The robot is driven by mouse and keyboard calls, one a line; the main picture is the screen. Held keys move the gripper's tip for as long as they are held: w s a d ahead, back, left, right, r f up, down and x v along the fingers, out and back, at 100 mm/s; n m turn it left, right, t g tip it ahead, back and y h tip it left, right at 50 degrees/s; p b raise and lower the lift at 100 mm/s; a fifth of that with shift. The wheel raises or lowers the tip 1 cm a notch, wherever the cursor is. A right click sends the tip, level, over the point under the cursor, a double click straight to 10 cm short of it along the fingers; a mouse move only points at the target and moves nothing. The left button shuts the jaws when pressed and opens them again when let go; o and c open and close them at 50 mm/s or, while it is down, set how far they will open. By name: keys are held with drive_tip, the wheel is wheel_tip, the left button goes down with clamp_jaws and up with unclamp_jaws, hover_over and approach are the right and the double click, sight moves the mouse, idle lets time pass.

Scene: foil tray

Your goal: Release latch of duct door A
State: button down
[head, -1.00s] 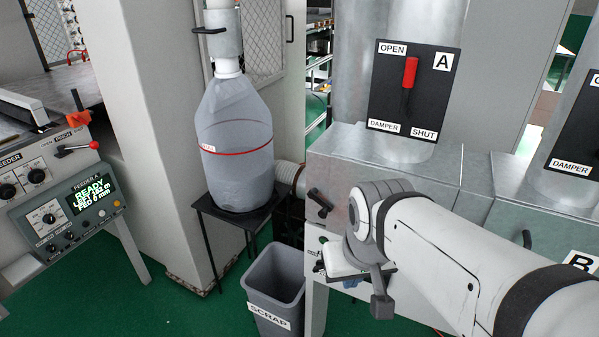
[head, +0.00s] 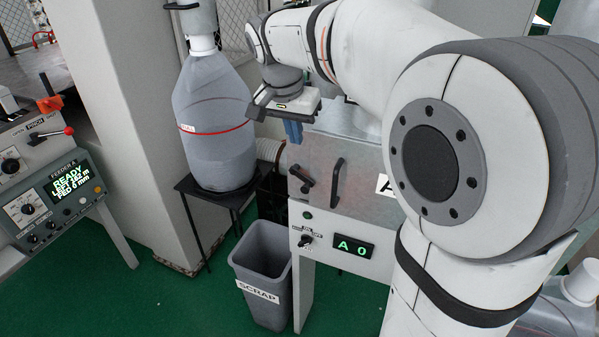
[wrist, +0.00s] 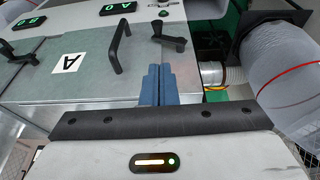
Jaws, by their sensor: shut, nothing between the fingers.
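Duct door A (head: 359,165) is a grey metal panel on the front of the duct box. Its latch (head: 301,177), a short black lever with a knob, sits at the door's left edge, tilted. The latch also shows in the wrist view (wrist: 168,37), just beyond the fingertips. A black bar handle (head: 337,182) is right of the latch; in the wrist view the handle (wrist: 119,46) is left of it. My gripper (head: 293,139) has blue fingers, shut and empty. In the head view they point down above the latch, with a visible gap. The fingers also show in the wrist view (wrist: 158,68).
A grey scrap bin (head: 262,265) stands below and left of the door. A cloudy collection bag (head: 215,125) on a black stand (head: 183,187) is left of my gripper. A counter reading A 0 (head: 354,248) is below the door. My arm hides much of the right side.

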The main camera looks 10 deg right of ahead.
drive_tip(key=p, duration=0.2)
approach(304, 186)
drive_tip(key=x, duration=0.5)
drive_tip(key=shift+w+d+f, duration=0.15)
drive_tip(key=shift+d, duration=0.1)
drive_tip(key=shift+f, duration=0.55)
drive_tip(key=shift+f+b, duration=0.15)
drive_tip(key=shift+b, duration=0.25)
drive_tip(key=shift+t+y, duration=0.3)
